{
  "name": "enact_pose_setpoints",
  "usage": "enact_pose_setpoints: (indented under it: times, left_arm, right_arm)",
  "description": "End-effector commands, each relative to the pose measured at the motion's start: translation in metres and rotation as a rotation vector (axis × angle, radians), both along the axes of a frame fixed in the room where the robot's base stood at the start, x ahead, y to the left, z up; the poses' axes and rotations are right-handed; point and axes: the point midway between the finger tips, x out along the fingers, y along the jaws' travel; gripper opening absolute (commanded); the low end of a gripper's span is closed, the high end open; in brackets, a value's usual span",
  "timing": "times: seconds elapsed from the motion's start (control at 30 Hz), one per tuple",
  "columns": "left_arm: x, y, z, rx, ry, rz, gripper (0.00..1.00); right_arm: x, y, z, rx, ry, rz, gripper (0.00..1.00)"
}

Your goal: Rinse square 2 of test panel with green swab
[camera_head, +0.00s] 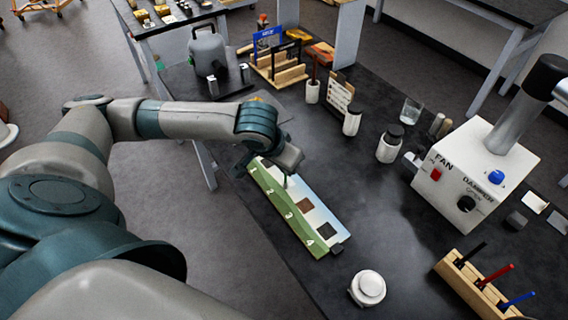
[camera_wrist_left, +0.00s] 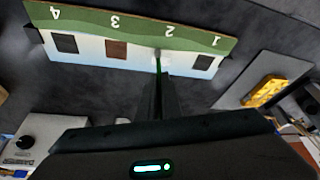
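The test panel (camera_head: 285,217) lies on the dark bench, with a green strip numbered 1 to 4. In the left wrist view, square 2 (camera_wrist_left: 167,60) is pale, square 3 (camera_wrist_left: 116,50) is brown, and squares 1 (camera_wrist_left: 203,62) and 4 (camera_wrist_left: 65,43) are dark. My left gripper (camera_wrist_left: 158,98) is shut on the green swab (camera_wrist_left: 158,65), which points down at square 2. Its tip appears at or just above the square; contact is unclear. In the head view my left gripper (camera_head: 262,165) hides square 1. My right gripper is not in view.
A wooden rack (camera_head: 478,290) holds black, red and blue swabs. A white round jar (camera_head: 367,288) stands near the panel's 4 end. A white fan box (camera_head: 465,180) stands right. Bottles (camera_head: 390,145) and a glass beaker (camera_head: 411,111) stand behind. Bench between panel and fan box is clear.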

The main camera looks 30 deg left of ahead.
Motion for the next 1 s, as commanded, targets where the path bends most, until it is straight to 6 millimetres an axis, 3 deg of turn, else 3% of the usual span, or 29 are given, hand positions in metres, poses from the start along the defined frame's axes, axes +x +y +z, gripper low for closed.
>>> enact_pose_setpoints:
  times: [1.0]
  left_arm:
    - [0.009,0.025,-0.001,0.002,0.003,0.001,0.0]
  right_arm:
    - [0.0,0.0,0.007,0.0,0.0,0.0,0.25]
